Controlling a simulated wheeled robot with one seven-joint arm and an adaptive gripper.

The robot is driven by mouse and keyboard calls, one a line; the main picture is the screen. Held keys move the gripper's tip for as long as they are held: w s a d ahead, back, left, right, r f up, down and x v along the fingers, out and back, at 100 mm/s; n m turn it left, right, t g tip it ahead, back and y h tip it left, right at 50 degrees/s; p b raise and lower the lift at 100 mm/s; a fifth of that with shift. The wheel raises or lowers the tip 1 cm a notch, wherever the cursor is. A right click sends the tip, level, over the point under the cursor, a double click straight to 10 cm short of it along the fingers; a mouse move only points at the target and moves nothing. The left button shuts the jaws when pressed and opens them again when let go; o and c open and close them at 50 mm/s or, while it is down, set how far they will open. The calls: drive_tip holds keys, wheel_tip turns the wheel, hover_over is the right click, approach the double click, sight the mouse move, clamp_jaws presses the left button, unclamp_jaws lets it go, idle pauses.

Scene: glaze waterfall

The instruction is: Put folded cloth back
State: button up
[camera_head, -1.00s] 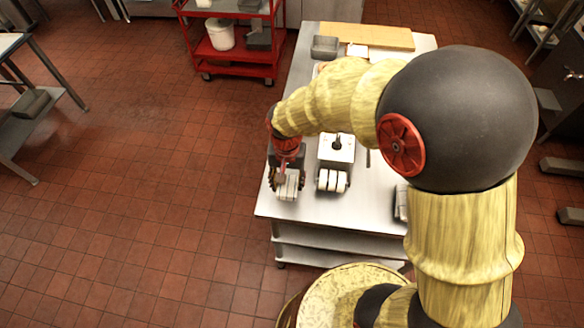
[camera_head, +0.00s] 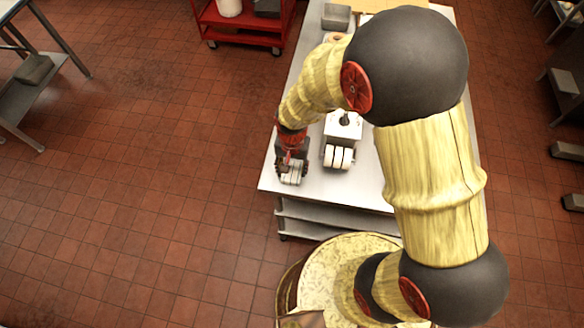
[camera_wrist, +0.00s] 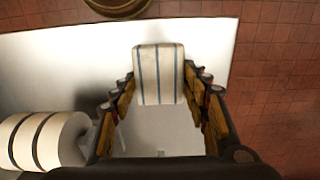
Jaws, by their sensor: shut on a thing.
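The folded cloth (camera_wrist: 158,75) is white with thin blue stripes. In the wrist view it sits between the fingertips of my gripper (camera_wrist: 160,92), with its far end reaching past them. In the head view my gripper (camera_head: 292,168) is low over the near left corner of the steel table (camera_head: 350,195), shut on the cloth (camera_head: 291,179). I cannot tell whether the cloth touches the tabletop.
Several white rolls with dark bands (camera_head: 338,157) lie just right of my gripper, by a white box (camera_head: 343,125); they also show in the wrist view (camera_wrist: 47,140). A grey pan (camera_head: 336,17) is at the back. A red cart (camera_head: 240,35) stands behind left. Open tiled floor lies left.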

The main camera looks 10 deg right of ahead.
drive_tip(key=shift+f, duration=0.1)
drive_tip(key=o, duration=1.1)
wheel_tip(320, 180, up, 13)
drive_tip(key=p, duration=0.1)
wheel_tip(320, 180, up, 13)
drive_tip(key=n+t, duration=0.2)
drive_tip(key=t, duration=0.1)
hover_over(292, 170)
drive_tip(key=s+d, duration=0.3)
drive_tip(key=d, duration=0.3)
drive_tip(key=s+d+r+n+t, duration=0.2)
drive_tip(key=s+d+r, duration=0.4)
drive_tip(key=s+r, duration=0.3)
drive_tip(key=shift+s+r+t, duration=0.2)
drive_tip(key=shift+s+t, duration=0.1)
drive_tip(key=shift+s, duration=0.05)
